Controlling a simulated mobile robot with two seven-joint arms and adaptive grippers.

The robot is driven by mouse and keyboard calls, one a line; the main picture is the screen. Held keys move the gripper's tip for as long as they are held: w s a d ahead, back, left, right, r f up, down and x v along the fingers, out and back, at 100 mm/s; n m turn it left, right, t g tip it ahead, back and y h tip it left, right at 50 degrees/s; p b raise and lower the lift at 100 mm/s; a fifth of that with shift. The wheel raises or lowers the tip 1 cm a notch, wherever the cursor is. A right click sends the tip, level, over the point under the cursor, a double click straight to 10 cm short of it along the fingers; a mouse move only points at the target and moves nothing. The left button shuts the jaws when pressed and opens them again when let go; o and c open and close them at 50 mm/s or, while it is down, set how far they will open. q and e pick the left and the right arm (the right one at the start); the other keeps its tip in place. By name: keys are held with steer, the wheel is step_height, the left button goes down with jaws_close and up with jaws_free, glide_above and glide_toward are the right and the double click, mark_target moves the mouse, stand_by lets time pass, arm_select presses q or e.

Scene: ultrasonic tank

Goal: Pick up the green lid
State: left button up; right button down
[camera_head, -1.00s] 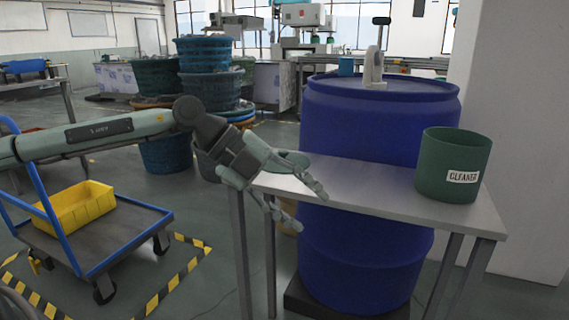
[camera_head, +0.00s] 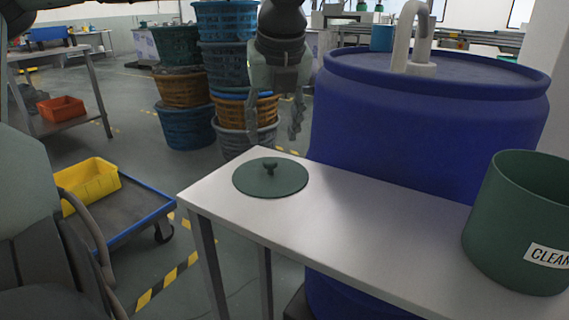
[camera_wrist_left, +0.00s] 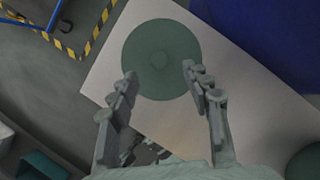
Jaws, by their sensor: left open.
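The green lid (camera_head: 270,178) is a flat round disc with a small knob in its middle. It lies on the near left end of the grey table (camera_head: 350,215). In the left wrist view the lid (camera_wrist_left: 162,60) shows from above, its knob just beyond and between the fingertips. My left gripper (camera_head: 275,135) hangs above and behind the lid in the head view, fingers pointing down. In the left wrist view my left gripper (camera_wrist_left: 158,72) is open, with nothing between its fingers. My right gripper is not in view.
A green pot labelled "CLEANER" (camera_head: 515,215) stands on the table's right end. A large blue barrel (camera_head: 400,130) is right behind the table. A yellow bin (camera_head: 88,182) sits on a cart at left. Stacked baskets (camera_head: 185,90) stand behind. The tabletop between lid and pot is clear.

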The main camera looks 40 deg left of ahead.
mark_target(270, 161)
arm_select(q)
steer(key=shift+a+f, duration=0.15)
steer(key=shift+f, duration=0.35)
steer(key=x, duration=0.5)
steer(key=shift+s+f+p, duration=0.2)
steer(key=shift+f+p, duration=0.1)
steer(key=shift+w+a+f, duration=0.15)
steer(key=shift+f, duration=0.3)
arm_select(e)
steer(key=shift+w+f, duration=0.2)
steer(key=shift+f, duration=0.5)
arm_select(q)
steer(key=shift+c, duration=0.9)
jaws_close()
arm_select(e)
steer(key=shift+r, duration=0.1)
